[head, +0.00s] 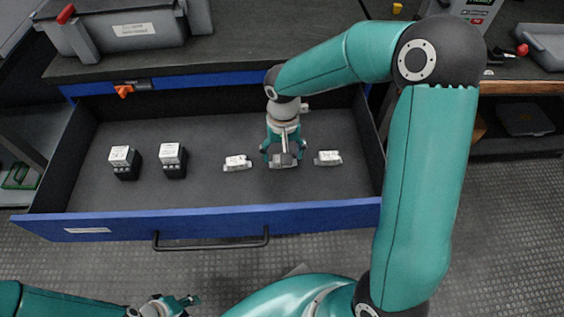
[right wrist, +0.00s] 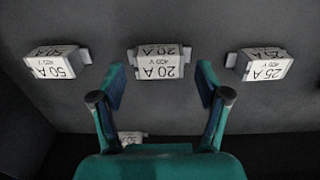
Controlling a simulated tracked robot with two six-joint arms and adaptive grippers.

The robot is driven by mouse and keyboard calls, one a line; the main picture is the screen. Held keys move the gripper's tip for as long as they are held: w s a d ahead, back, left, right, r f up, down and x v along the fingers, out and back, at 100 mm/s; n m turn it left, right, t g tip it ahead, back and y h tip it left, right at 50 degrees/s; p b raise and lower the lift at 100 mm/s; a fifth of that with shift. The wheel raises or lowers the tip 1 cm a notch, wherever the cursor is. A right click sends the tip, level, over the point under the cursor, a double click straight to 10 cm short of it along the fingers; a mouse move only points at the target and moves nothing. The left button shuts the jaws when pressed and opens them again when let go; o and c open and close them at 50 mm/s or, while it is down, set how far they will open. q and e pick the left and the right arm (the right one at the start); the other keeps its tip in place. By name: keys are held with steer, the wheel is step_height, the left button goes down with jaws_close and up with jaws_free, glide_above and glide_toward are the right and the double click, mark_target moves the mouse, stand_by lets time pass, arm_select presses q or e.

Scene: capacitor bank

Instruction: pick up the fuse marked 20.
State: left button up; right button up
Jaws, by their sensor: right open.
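The fuse marked 20 A (right wrist: 160,66) is a small pale block at the middle of the right wrist view, its label upside down. In the head view it lies in the drawer (head: 204,190), partly hidden beneath my right gripper (head: 284,156). In the right wrist view my right gripper (right wrist: 160,82) is open and empty, one finger on each side of this fuse with gaps. The 50 A fuse (right wrist: 57,63) and 25 A fuse (right wrist: 262,66) flank it. My left gripper (head: 185,303) is at the bottom left of the head view, away from the drawer, its opening too small to judge.
Two black-and-white blocks (head: 124,160) (head: 173,159) stand in the drawer's left part. Another small fuse (right wrist: 132,137) lies partly hidden behind my right gripper. The drawer's blue front (head: 200,224) has a dark handle (head: 211,244). A grey case (head: 125,30) sits on the bench behind.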

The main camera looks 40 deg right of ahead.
step_height(320, 180, down, 2)
steer(key=shift+f, duration=0.1)
steer(key=c, duration=1.3)
